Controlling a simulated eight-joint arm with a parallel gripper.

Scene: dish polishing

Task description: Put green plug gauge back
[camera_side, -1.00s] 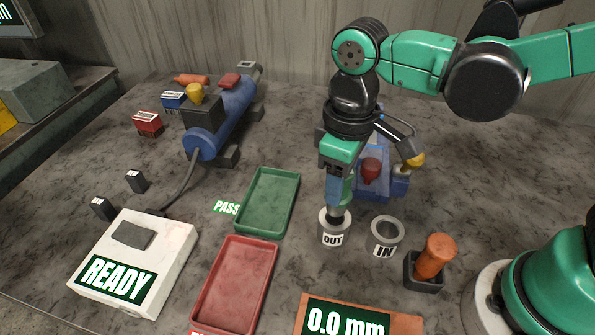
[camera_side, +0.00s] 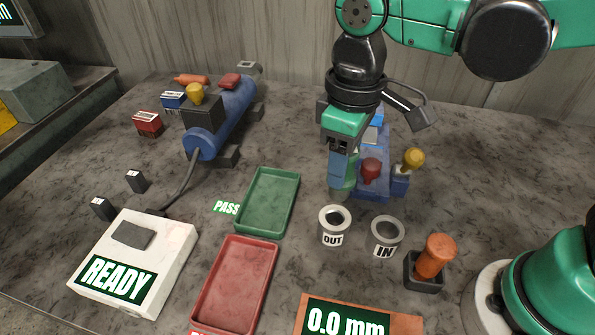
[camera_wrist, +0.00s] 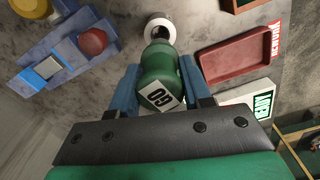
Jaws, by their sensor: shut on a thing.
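The green plug gauge (camera_wrist: 157,66), with a white GO label, is held between the two blue fingers of my gripper (camera_wrist: 158,88) in the wrist view. In the side view my gripper (camera_side: 343,188) is shut and points down, above and behind the OUT cup (camera_side: 333,239); its fingers mostly hide the gauge there. The OUT cup looks empty. The IN cup (camera_side: 387,252) stands to its right and also looks empty. The gauge's lower end shows against a pale ring in the wrist view; I cannot tell its distance from it.
A blue fixture (camera_side: 375,185) with red and yellow knobs stands close behind my gripper. An orange-handled piece (camera_side: 435,257) sits in a black holder at the right. A green tray (camera_side: 267,203) and a red tray (camera_side: 234,285) lie left. A READY box (camera_side: 150,245) is farther left.

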